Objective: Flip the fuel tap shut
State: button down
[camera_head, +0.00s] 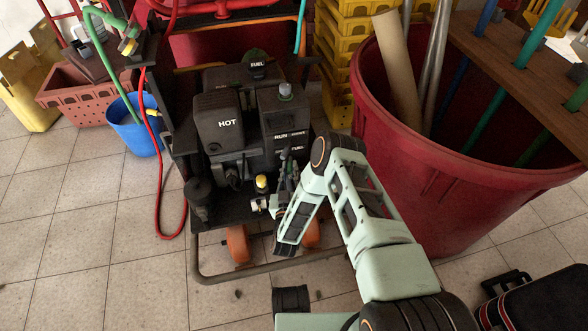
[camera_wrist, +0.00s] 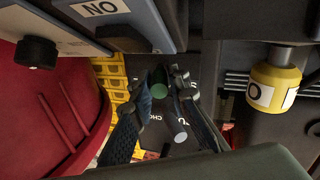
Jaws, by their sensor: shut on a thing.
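My gripper (camera_head: 286,172) reaches in at the front right of a black engine unit (camera_head: 224,112), just below small labels reading RUN and FUEL. In the wrist view my gripper (camera_wrist: 160,100) has its two dark fingers closed in around a small dark green cylinder (camera_wrist: 158,84), perhaps the fuel tap's lever. A grey peg (camera_wrist: 176,130) also shows between the fingers, lower in the picture. The contact points are partly hidden by the fingertips. In the head view the fingers and arm hide the tap, so I cannot tell its position.
A yellow knob (camera_head: 262,183) stands just left of my gripper; a yellow cap (camera_wrist: 273,84) shows in the wrist view. A large red bin (camera_head: 440,190) stands close on the right. A red hose (camera_head: 159,190) hangs left. Tiled floor in front is mostly clear.

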aim_at(284, 152)
jog(key=m+h, duration=0.1)
jog(key=a+m+h+b, duration=0.1)
jog(key=h, duration=0.1)
jog(key=m+h, duration=0.1)
jog(key=shift+w+a+f+g+h, duration=0.1)
jog(key=shift+a+g+h, duration=0.2)
jog(key=shift+a+g, duration=0.1)
jog(key=shift+m+h+b, duration=0.3)
jog(key=shift+h+b, duration=0.05)
jog(key=shift+h, duration=0.05)
jog(key=shift+w+g, duration=0.15)
jog(key=shift+g, duration=0.15)
jog(key=c, duration=1.8)
grip_release()
jog(key=shift+c, duration=0.2)
jog(key=shift+r, duration=0.2)
notch_tip(284, 152, up, 10)
jog(key=shift+f, duration=0.1)
